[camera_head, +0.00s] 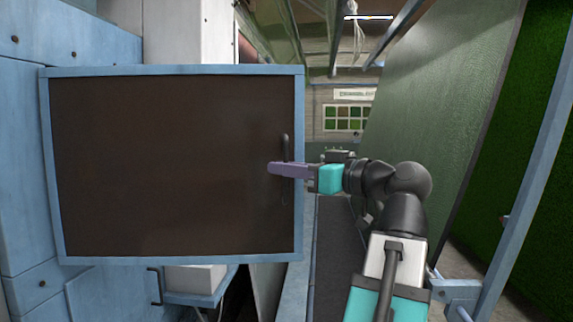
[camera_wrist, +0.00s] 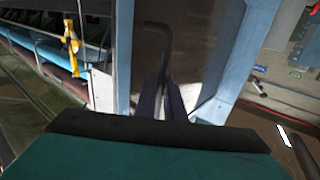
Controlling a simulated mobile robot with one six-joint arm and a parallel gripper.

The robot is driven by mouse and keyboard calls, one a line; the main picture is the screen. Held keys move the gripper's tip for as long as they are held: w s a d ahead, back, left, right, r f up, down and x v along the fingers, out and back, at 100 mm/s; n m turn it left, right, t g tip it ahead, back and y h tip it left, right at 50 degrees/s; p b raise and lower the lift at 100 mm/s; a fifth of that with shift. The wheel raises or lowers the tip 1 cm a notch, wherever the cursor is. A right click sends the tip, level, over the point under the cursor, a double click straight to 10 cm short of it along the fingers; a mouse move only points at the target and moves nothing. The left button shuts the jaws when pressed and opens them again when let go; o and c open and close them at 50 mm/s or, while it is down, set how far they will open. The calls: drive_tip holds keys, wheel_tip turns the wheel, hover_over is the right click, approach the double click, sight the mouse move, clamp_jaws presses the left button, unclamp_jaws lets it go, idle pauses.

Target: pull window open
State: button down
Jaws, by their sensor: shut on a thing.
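The window (camera_head: 160,165) is a dark brown pane in a light blue frame, on the left in the head view. A dark vertical bar handle (camera_head: 285,146) stands near its right edge. My gripper (camera_head: 272,168), with purple fingers, comes from the right and is shut on the handle about its middle. In the wrist view the handle (camera_wrist: 151,55) rises between the fingers (camera_wrist: 162,102), with the window's blue frame (camera_wrist: 236,65) beside it. The fingers partly hide the handle's grasped part. The window appears swung out from the blue cabinet wall, though the hinge is not clear.
A blue cabinet wall (camera_head: 22,160) stands at the left. A dark strip (camera_head: 335,250) runs along the middle. A yellow object (camera_wrist: 71,45) shows in the wrist view.

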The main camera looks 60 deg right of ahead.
drive_tip(key=shift+f, duration=0.35)
drive_tip(key=c, duration=1.8)
unclamp_jaws()
drive_tip(key=shift+d, duration=0.15)
drive_tip(key=shift+c, duration=0.2)
drive_tip(key=shift+r, duration=0.1)
drive_tip(key=shift+r, duration=0.1)
drive_tip(key=s+a, duration=0.1)
drive_tip(key=s, duration=1.2)
drive_tip(key=shift+s+b, duration=0.35)
drive_tip(key=shift+s, duration=0.05)
